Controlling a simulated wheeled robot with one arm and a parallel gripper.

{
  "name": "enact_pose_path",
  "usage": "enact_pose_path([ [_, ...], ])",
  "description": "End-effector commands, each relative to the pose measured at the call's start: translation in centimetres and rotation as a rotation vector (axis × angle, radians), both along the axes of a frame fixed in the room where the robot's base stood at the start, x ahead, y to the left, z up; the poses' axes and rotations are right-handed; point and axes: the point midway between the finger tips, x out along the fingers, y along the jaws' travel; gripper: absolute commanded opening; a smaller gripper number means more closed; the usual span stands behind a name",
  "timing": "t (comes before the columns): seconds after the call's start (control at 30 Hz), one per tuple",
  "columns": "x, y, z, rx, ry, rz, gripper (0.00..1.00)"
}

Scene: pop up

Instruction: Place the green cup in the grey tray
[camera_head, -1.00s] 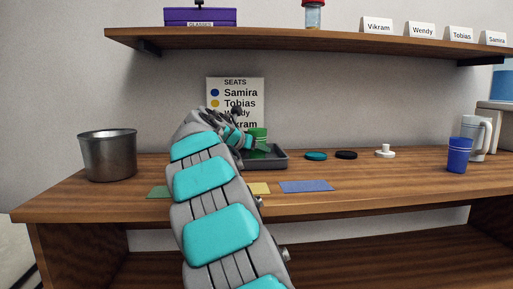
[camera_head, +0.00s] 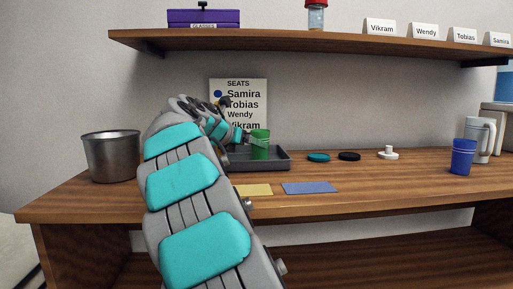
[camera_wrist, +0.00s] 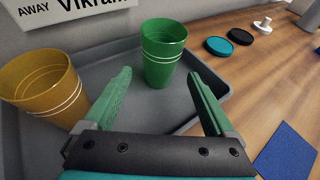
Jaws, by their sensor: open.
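The green cup (camera_wrist: 160,60) stands upright inside the grey tray (camera_wrist: 185,108) in the wrist view, near the tray's back. In the head view the cup (camera_head: 260,146) shows in the tray (camera_head: 279,163) on the counter, partly behind my arm. My gripper (camera_wrist: 161,84) is open, its two green fingers spread in front of the cup with a gap to it. A yellow cup (camera_wrist: 46,88) stands in the tray at the left of the wrist view, hidden by my arm in the head view.
A metal pot (camera_head: 111,156) stands left of my arm. Yellow (camera_head: 254,190) and blue (camera_head: 309,188) mats lie in front of the tray. Teal (camera_head: 318,157) and black (camera_head: 349,156) discs, a white piece (camera_head: 388,153) and a blue cup (camera_head: 462,157) are to the right. A shelf hangs above.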

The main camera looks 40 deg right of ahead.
Motion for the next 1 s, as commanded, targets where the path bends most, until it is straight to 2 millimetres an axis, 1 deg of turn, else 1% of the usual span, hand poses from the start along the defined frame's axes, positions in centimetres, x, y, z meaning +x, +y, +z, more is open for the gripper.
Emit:
enact_pose_path([
  [0.03,-0.3,1.1,0.6,-0.001,-0.002,0.003,0.90],
  [0.1,-0.7,2.1,1.0,-0.001,-0.002,0.003,0.90],
  [0.2,-1.1,3.3,1.5,-0.001,-0.001,0.004,0.90],
  [0.3,-1.4,4.0,1.7,-0.001,-0.001,0.003,0.90],
  [0.47,-1.7,4.5,1.9,0.001,0.001,0.001,0.90],
  [1.0,-1.7,4.5,1.9,0.001,0.000,0.001,0.90],
])
